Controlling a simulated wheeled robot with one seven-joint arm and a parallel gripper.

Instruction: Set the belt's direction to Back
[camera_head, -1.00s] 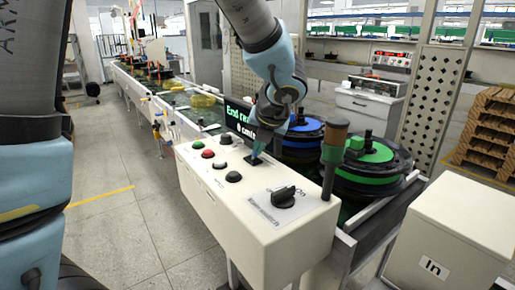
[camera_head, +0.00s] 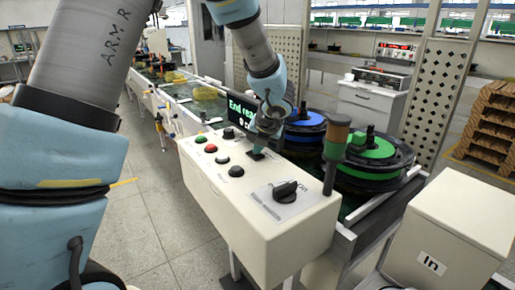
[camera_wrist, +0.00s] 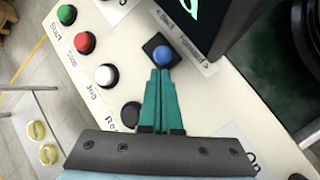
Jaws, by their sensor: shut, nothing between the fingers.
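A white control box (camera_head: 255,215) bears several push buttons, a large black rotary knob (camera_head: 285,190) and a small black square base (camera_head: 255,154). In the wrist view a blue round-topped control (camera_wrist: 163,57) stands on that black square base. My gripper (camera_head: 258,147) is above this base, pointing down. In the wrist view its green fingers (camera_wrist: 160,76) are shut and empty, with their tips right beside the blue control. Whether they touch it I cannot tell.
Green, red, white and black buttons line the box's left side; "Start", "Stop" and "Jog" labels show. A dark display (camera_head: 241,108) stands behind the gripper. A signal post (camera_head: 334,155), spools (camera_head: 370,150) and a white "In" box (camera_head: 455,235) are to the right.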

